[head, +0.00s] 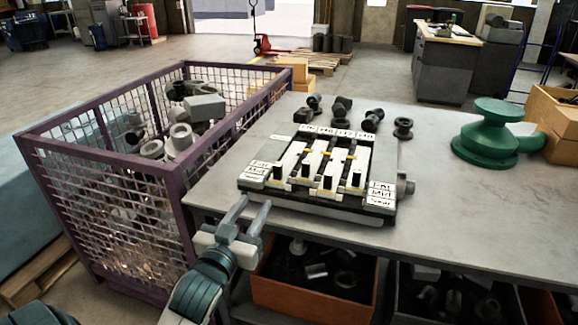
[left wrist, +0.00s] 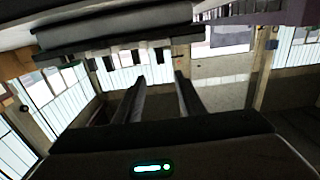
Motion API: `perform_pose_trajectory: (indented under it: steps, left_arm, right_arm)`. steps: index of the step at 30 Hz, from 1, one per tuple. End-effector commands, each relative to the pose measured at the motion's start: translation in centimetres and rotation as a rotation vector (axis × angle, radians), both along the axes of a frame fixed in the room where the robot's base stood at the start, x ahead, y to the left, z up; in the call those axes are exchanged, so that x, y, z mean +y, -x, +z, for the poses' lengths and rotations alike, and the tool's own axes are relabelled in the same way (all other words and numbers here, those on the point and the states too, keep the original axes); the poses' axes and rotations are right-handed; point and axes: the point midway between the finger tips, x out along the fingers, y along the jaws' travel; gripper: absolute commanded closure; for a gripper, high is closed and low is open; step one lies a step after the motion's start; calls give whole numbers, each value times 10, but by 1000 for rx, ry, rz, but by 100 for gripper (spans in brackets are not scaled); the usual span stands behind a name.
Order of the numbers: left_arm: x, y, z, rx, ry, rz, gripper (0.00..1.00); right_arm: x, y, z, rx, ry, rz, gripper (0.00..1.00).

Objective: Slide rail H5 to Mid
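The slide fixture (head: 320,172) is a dark flat board on the table with several pale rails side by side, each with a black block near its front end. Small white labels (head: 335,132) head the rails; their text is too small to read, so I cannot tell which is H5. A side plate (head: 380,194) at the right reads Far, Mid, Near from back to front; a similar one is at the left (head: 258,169). My left gripper (head: 254,203) is open and empty, in front of the fixture's left corner; its parted fingers also show in the left wrist view (left wrist: 160,95).
A purple mesh crate (head: 115,160) of metal parts stands close left of the table (head: 440,210). Dark cylindrical parts (head: 343,103) sit behind the fixture. A green flanged part (head: 487,135) stands at the right. Orange bins (head: 290,292) are below.

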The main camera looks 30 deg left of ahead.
Motion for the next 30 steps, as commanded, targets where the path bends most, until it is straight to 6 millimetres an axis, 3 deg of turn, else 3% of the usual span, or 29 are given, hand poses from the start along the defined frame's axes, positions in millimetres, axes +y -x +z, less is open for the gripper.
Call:
perform_pose_trajectory:
  steps: [17, 23, 30]
  left_arm:
    - [2, -8, 3, -4, -1, 0, 64]
    - [7, -30, 3, -3, -2, 1, 64]
    - [17, -70, 4, -4, -2, 1, 64]
  right_arm:
    - [-2, 4, -1, 12, 4, 0, 69]
    - [-7, 15, -4, 40, 13, -1, 69]
    - [-16, 37, -10, 97, 30, -2, 69]
